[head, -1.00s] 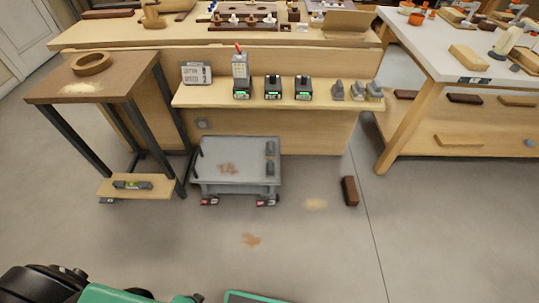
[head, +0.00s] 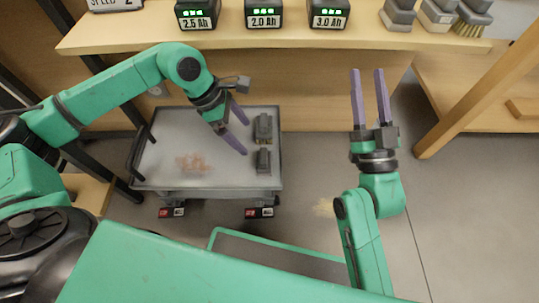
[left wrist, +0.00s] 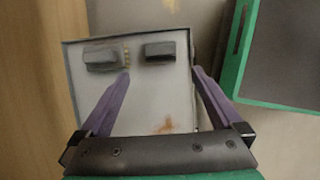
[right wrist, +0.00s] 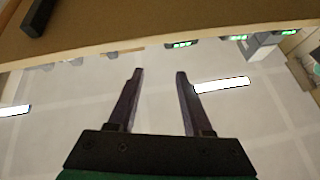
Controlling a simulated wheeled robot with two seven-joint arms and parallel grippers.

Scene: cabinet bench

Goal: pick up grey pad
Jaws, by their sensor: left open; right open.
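Two dark grey blocks lie on the grey cart's top at its right side. The nearer one, a plain grey pad (head: 263,160), also shows in the left wrist view (left wrist: 160,50). The farther one, a grey brush (head: 263,127) with tan bristles at its edge, shows in the left wrist view too (left wrist: 102,56). My left gripper (head: 242,130) is open and empty above the cart, just left of both blocks. In its wrist view the blocks lie beyond the fingertips. My right gripper (head: 367,72) is open and empty, right of the cart, pointing toward the shelf.
The cart (head: 155,170) has a rusty stain on its top. A wooden shelf (head: 150,32) behind it bears several labelled batteries (head: 265,15) and grey-backed brushes or pads (head: 398,15). A table leg (head: 465,100) stands at the right.

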